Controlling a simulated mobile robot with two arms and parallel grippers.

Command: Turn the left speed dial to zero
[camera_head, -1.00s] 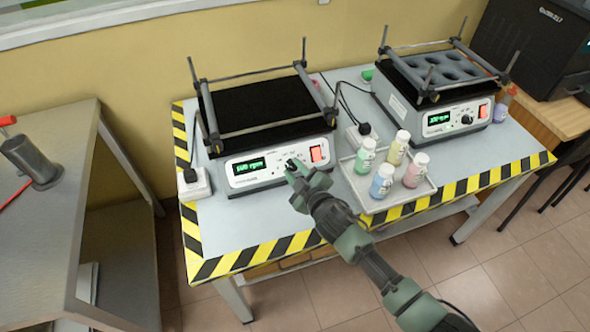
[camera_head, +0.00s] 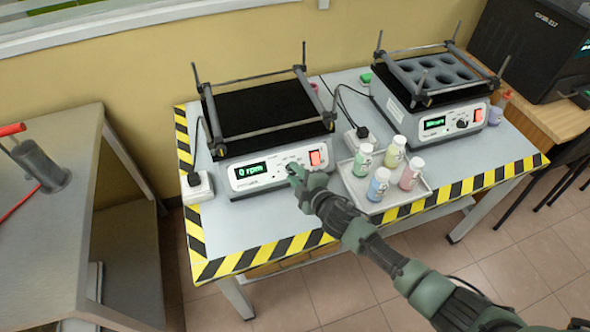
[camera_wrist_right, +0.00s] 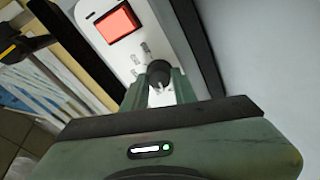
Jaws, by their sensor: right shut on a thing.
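The left shaker (camera_head: 268,125) stands on the table with a black flat top and a white front panel. Its display (camera_head: 251,170) reads "0 rpm" in green. My right gripper (camera_head: 295,172) is at the front panel, shut on the left speed dial, which it mostly hides in the head view. In the right wrist view the dark round dial (camera_wrist_right: 158,72) sits between the fingertips. The red switch (camera_head: 315,158) is just right of the dial and also shows in the wrist view (camera_wrist_right: 117,23). My left gripper is not in view.
A tray (camera_head: 387,207) with several capped bottles stands close to the right of my gripper. A second shaker (camera_head: 432,90) with a dial and round wells is at the back right. Yellow-black tape (camera_head: 262,255) marks the table's edge.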

